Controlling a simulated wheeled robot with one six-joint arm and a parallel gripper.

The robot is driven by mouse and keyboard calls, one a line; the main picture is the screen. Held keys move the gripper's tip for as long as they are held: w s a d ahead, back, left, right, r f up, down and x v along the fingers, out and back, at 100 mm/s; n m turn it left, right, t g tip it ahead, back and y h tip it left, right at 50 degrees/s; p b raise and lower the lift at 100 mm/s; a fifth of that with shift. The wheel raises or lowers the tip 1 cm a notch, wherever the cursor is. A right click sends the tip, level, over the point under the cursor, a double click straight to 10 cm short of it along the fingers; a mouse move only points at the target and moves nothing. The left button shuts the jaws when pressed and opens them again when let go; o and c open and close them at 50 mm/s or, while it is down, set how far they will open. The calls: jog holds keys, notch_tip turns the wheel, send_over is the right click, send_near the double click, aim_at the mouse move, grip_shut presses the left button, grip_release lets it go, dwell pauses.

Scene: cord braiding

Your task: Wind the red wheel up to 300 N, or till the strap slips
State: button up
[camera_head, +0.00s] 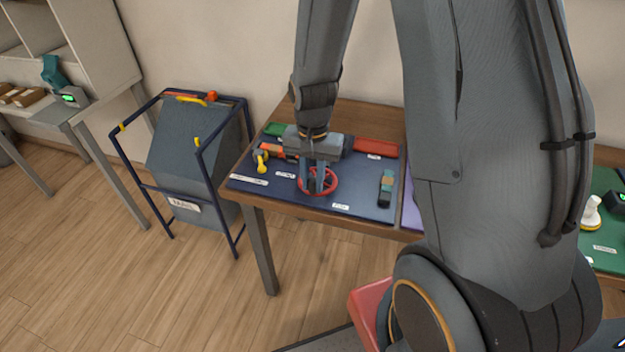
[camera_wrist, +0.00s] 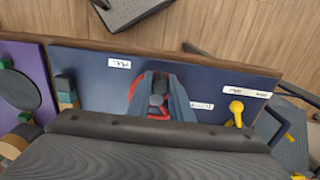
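The red wheel (camera_head: 334,182) lies near the front edge of the dark blue mat on the wooden table. My gripper (camera_head: 317,186) points down over its middle, with the fingers inside the outline of the rim. In the wrist view the two fingers (camera_wrist: 158,98) stand on either side of a dark hub, and part of the red wheel (camera_wrist: 135,84) shows between and beside them. The fingers hide much of the wheel. I cannot tell whether they press on the hub. No strap or force reading can be made out.
A yellow handle (camera_head: 261,161) and an orange part (camera_head: 277,150) are left of the wheel. A dark block with a tan part (camera_head: 386,187) lies to the right, a red tray (camera_head: 376,147) behind. A blue-framed rack (camera_head: 178,190) stands left of the table.

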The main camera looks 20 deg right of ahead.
grip_shut()
jog(key=p, duration=0.3)
jog(key=shift+r, duration=0.25)
jog(key=p, duration=0.3)
jog(key=shift+f, duration=0.15)
jog(key=shift+w+a+f+p, duration=0.1)
jog(key=shift+w+p, duration=0.05)
jog(key=shift+p, duration=0.15)
